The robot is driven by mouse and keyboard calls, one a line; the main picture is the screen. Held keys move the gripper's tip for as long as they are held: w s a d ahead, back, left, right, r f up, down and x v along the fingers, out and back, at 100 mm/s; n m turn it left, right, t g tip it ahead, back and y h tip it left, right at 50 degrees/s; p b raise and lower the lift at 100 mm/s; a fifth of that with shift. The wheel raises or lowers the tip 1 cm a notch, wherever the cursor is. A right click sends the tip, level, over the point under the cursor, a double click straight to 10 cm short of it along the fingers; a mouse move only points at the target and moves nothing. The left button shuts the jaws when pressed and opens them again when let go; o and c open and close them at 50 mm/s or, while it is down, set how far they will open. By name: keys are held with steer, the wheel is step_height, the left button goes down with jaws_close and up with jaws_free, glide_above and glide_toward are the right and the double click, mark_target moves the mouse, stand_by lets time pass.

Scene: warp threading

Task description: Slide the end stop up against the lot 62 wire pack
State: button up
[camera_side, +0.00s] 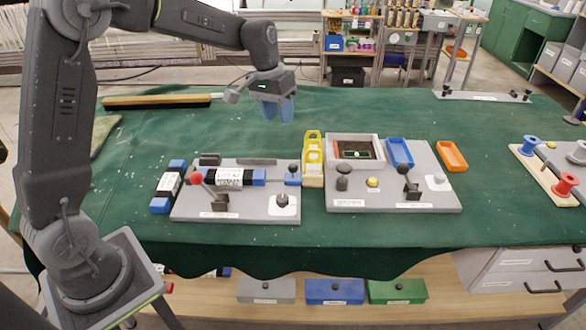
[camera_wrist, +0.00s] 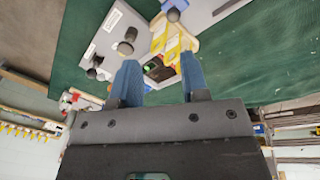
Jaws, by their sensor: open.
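The lot 62 wire pack (camera_side: 230,177) lies on the left grey plate in the side view, a dark bar with a white label and blue ends. Right of it, a blue-and-dark piece with a black knob (camera_side: 292,170) appears to be the end stop. I cannot tell how large any gap between them is. My gripper (camera_side: 278,109) is open and empty, with its blue fingers pointing down above the cloth behind the plate. The wrist view shows both fingers apart (camera_wrist: 160,60), with nothing between them.
A red-balled lever (camera_side: 196,178) stands at the pack's left end, with another dark-and-blue pack (camera_side: 168,188) beyond it. Yellow bins (camera_side: 312,160) stand right of the plate. A second grey plate (camera_side: 440,200) carries knobs and a framed tray. Green cloth behind the plates is mostly clear.

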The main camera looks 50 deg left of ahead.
glide_toward(293, 168)
steer(key=shift+g+h, duration=0.3)
steer(key=shift+g, duration=0.1)
steer(key=f, duration=0.3)
steer(key=w+f, duration=0.1)
steer(key=f, duration=0.7)
steer(key=shift+w+d, duration=0.3)
steer(key=shift+w, duration=0.1)
steer(key=shift+r, duration=0.1)
jaws_close()
